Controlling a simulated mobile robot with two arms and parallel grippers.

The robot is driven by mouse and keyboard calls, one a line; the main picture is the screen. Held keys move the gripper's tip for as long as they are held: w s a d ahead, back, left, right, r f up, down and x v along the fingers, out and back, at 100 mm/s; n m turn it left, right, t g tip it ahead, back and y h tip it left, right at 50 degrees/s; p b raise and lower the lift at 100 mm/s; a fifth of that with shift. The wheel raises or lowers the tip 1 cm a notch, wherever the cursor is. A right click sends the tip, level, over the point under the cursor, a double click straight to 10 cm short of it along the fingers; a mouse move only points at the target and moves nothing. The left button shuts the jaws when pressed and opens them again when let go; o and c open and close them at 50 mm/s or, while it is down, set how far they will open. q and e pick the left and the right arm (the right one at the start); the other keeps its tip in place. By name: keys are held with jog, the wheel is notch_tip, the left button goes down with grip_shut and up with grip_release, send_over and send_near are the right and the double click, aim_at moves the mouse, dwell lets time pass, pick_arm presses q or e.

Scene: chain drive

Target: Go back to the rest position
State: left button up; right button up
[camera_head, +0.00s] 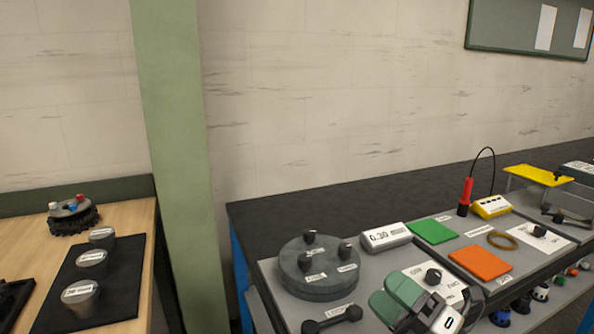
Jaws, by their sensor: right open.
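My right gripper (396,298) shows at the bottom of the head view, right of centre. It has green fingers and a white body marked 0. It is open, with nothing visible between the fingers. It is in front of the near edge of the grey board (375,267) on the dark bench and hides part of that board. I cannot tell its height above the board. My left gripper is not in view.
A round grey fixture (318,285) with black knobs stands left of my right gripper. A wooden table (130,255) with labelled metal pots is at left, past a green pillar (175,150).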

jog(key=s+d+f+m+g+h, duration=0.1)
jog(key=s+d+f+m+h, duration=0.25)
jog(key=f+m+h, duration=0.7)
jog(key=s+d+f+m+h, duration=0.2)
jog(key=d+f+m+h, duration=0.45)
jog(key=m, duration=0.75)
jog(key=s+a+f+m+g, duration=0.2)
jog(key=s+f+g, duration=0.35)
jog(key=s, duration=0.35)
jog(key=s+a+f+m+g, duration=0.2)
jog(key=s+f+g, duration=0.35)
jog(key=s, duration=0.25)
notch_tip(320, 180, down, 22)
jog(key=g+p, duration=0.1)
jog(key=p, duration=0.2)
jog(key=s+d+f+g+p, duration=0.1)
jog(key=s+d+f+p, duration=0.1)
jog(key=s+f, duration=1.2)
jog(key=s+d+n, duration=0.1)
jog(key=s, duration=0.2)
jog(key=shift+d+f+p, duration=0.15)
jog(key=shift+f+p, duration=0.2)
jog(key=shift+f, duration=0.05)
jog(key=shift+c, duration=0.4)
